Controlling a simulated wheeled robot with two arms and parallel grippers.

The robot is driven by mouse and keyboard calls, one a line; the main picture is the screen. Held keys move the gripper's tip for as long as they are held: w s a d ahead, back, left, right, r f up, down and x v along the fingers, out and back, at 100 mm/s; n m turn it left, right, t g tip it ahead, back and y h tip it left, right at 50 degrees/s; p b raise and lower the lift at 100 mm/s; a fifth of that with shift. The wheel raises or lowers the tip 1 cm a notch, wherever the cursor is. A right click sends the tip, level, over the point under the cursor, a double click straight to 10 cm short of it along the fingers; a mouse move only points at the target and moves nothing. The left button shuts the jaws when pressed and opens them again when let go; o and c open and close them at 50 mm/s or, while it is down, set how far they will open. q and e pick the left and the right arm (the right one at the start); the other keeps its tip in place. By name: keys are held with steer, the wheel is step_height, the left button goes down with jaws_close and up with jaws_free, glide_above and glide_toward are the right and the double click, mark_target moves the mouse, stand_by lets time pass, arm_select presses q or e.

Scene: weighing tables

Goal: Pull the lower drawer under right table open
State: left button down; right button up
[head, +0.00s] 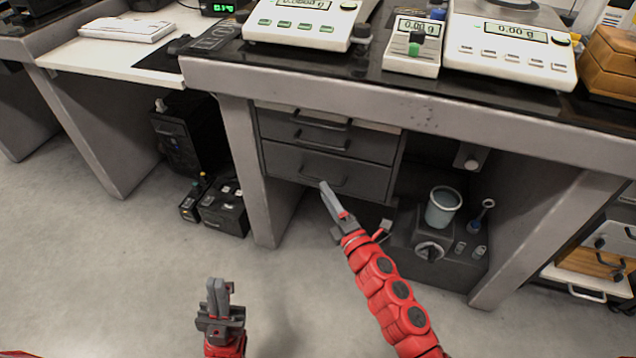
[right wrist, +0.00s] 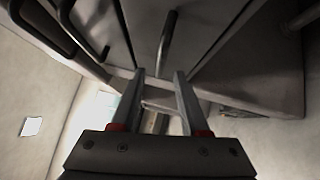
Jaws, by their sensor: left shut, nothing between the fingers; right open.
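The grey drawer unit under the right table has stacked drawers. The lower drawer (head: 290,161) looks shut, and its dark bar handle (head: 343,183) is partly covered by my right gripper (head: 325,187). In the right wrist view, the lower drawer front (right wrist: 195,28) fills the top middle, and its handle (right wrist: 168,38) points down toward the gap between the open fingers of my right gripper (right wrist: 160,74). The gap looks empty; I cannot tell whether the fingertips touch the handle. My left gripper (head: 218,284) is shut and empty, low over the floor, away from the drawers.
Other drawers (head: 340,140) above look shut. A grey box (head: 455,262) with a blue-grey cup (head: 443,207) stands right of the unit. The table leg (head: 248,175) stands left of it. Scales (head: 300,25) sit on the tabletop. Floor in front is clear.

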mark_target(318, 180)
steer(key=x, duration=0.5)
steer(key=shift+w+a+b, duration=0.15)
steer(key=shift+w+b, duration=0.15)
steer(key=shift+b, duration=0.1)
jaws_close()
stand_by(1.0)
